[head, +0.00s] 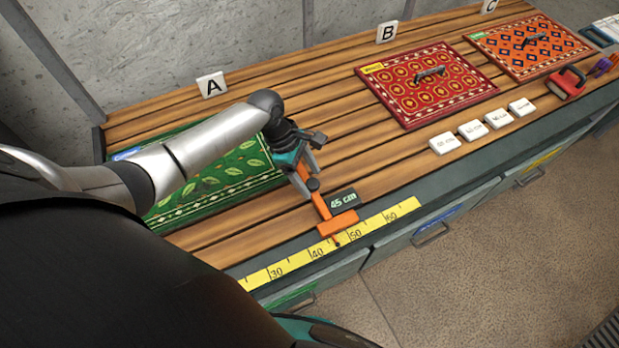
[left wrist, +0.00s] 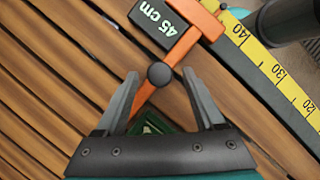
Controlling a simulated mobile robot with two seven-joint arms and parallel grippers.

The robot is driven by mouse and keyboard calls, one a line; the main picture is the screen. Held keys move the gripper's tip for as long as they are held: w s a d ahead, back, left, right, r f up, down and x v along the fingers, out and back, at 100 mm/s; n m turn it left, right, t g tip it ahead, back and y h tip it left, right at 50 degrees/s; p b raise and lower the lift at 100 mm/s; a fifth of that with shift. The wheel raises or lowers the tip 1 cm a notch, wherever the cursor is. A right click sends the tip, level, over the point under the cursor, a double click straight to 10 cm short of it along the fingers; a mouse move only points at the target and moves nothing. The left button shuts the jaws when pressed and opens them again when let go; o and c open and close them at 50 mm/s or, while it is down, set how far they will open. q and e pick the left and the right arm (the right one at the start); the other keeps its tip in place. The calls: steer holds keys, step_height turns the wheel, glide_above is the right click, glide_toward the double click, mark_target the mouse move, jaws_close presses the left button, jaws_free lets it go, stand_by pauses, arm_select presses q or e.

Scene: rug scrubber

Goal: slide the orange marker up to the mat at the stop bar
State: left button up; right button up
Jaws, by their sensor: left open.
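The orange marker (head: 338,223) sits on the yellow ruler between 40 and 50, with a dark "45 cm" plate on it. It also shows in the left wrist view (left wrist: 205,24), with its thin arm reaching back to a round black knob. A green leaf-patterned mat (head: 240,168) lies by the A sign, partly hidden by my arm. My left gripper (head: 310,181) is open at the marker's arm. In the left wrist view its fingers (left wrist: 160,79) stand either side of the knob and arm; contact is unclear. I cannot clearly identify the stop bar.
The yellow ruler (head: 285,268) runs along the bench's front edge. A red mat (head: 408,105) and an orange mat (head: 505,62), each with a handle, lie farther right. Several white tiles (head: 471,130) stand in front of the red mat. Bare slats (head: 385,150) lie right of the marker.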

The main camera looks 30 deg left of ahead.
arm_select(q)
steer(key=shift+d+f, duration=0.1)
steer(key=shift+f, duration=0.2)
steer(key=c, duration=1.1)
steer(key=p, duration=0.3)
steer(key=shift+s+a+r, duration=0.2)
steer(key=shift+r, duration=0.1)
steer(key=shift+s+a+f+p, duration=0.15)
steer(key=shift+s+f+p, duration=0.1)
steer(key=shift+p, duration=0.55)
steer(key=o, duration=1.1)
